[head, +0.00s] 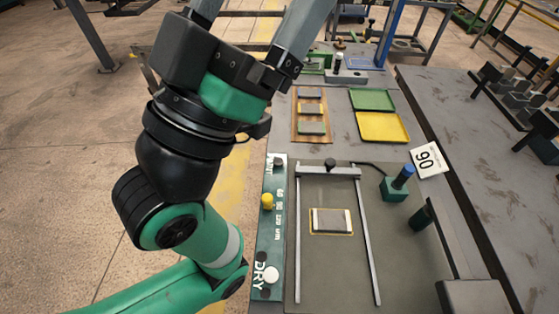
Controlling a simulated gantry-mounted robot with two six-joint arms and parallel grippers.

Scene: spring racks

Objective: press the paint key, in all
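A dark green key panel (268,235) lies along the left edge of the workbench. At its far end is a small grey key (279,161), beside lettering that looks like the end of PAINT. A yellow knob (267,201) stands midway, beside small numbers. A white key (271,274) sits near the DRY lettering at the near end. My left gripper (255,25) is large in the foreground, up and left of the panel, clear of the keys. Its two grey fingers are spread apart with nothing seen between them; their tips are cut off by the top edge. My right gripper is not in view.
A framed bed with two rails (367,240) holds a pale plate (332,220). Green (372,99) and yellow (384,127) trays and a brown rack (297,115) lie beyond.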

